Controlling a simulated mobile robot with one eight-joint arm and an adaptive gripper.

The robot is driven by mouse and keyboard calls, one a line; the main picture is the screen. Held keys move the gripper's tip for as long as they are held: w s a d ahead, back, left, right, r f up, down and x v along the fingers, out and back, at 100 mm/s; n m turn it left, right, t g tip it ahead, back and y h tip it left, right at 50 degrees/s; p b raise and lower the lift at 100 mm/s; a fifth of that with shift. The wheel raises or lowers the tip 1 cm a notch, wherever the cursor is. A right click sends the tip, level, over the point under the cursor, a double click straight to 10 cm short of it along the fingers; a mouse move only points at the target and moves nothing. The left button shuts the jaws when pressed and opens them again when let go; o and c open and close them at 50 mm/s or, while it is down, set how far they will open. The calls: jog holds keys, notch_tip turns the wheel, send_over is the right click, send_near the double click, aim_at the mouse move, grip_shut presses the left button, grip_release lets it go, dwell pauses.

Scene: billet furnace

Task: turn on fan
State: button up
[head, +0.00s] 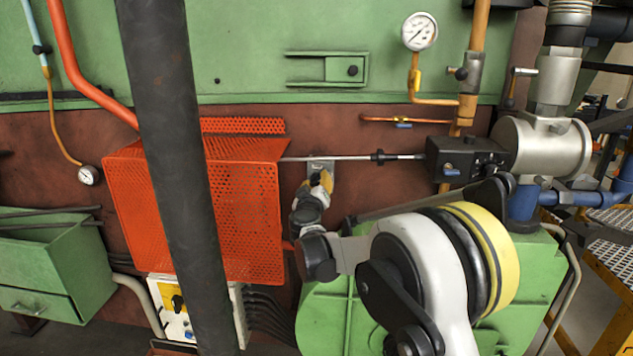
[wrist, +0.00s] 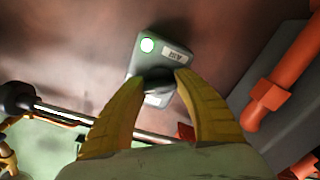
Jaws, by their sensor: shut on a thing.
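In the head view the box (head: 321,163) shows as a grey plate right of the orange mesh guard. My gripper (wrist: 155,85) has its yellow fingers closed on both sides of the knob, partly hiding it. In the head view my gripper (head: 321,182) is at the box, its tips hard to make out. I cannot identify the fan itself.
The orange mesh guard (head: 245,210) stands left of my gripper. A metal rod (head: 350,157) runs above it to a black block (head: 465,157). A white control box (head: 172,315) is at lower left. A green machine housing (head: 330,320) lies below.

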jog(key=shift+m, duration=0.5)
jog(key=o, duration=1.2)
jog(key=s, duration=1.2)
jog(key=shift+a, duration=0.2)
